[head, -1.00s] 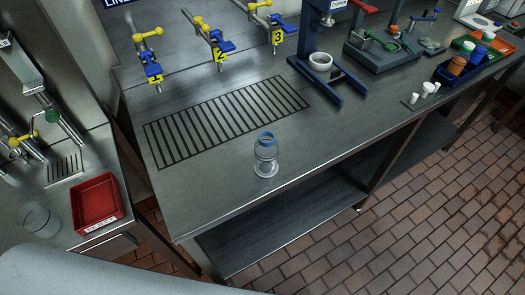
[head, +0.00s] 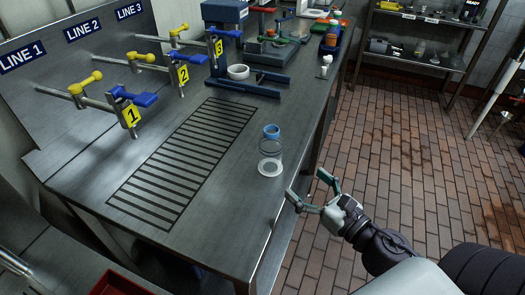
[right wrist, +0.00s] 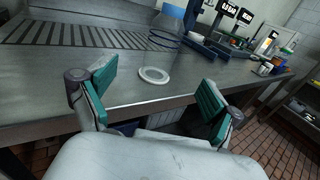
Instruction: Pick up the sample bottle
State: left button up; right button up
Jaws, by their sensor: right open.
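The sample bottle (head: 270,150) is clear with a blue ring at the neck and a whitish base. It stands upright near the front edge of the steel bench (head: 225,225). My right gripper (head: 307,186) is open and empty, just off that edge, to the lower right of the bottle, with its fingers toward it. In the right wrist view the bottle (right wrist: 165,38) stands ahead, between and beyond the open fingers of the gripper (right wrist: 156,85), apart from them. My left gripper is not in view.
A slotted drain (head: 185,160) lies behind the bottle. Numbered valves with yellow and blue handles (head: 145,99) project over it. A blue stand with a white cup (head: 238,72) is farther along the bench. A red tray (head: 112,284) is at the lower left. The bench around the bottle is clear.

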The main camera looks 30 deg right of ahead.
aim_at(279, 154)
jog(key=w+p, duration=0.1)
jog(key=w, duration=0.1)
jog(key=w+a, duration=0.1)
jog(key=w, duration=0.2)
jog(key=w+p, duration=0.1)
jog(key=w, duration=0.1)
jog(key=shift+w+a+r+p, duration=0.15)
jog(key=shift+w+r+p, duration=0.15)
jog(key=shift+w+r, duration=0.1)
jog(key=shift+w+f, duration=0.1)
jog(key=shift+w, duration=0.3)
jog(key=w, duration=0.1)
jog(key=w+p, duration=0.1)
jog(key=w, duration=0.2)
jog(key=shift+w+a+p, duration=0.25)
jog(key=shift+a+p, duration=0.05)
jog(key=shift+p, duration=0.1)
jog(key=shift+w, duration=0.2)
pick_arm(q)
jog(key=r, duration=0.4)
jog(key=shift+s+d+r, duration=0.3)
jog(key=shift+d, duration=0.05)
pick_arm(e)
jog(key=c, duration=1.2)
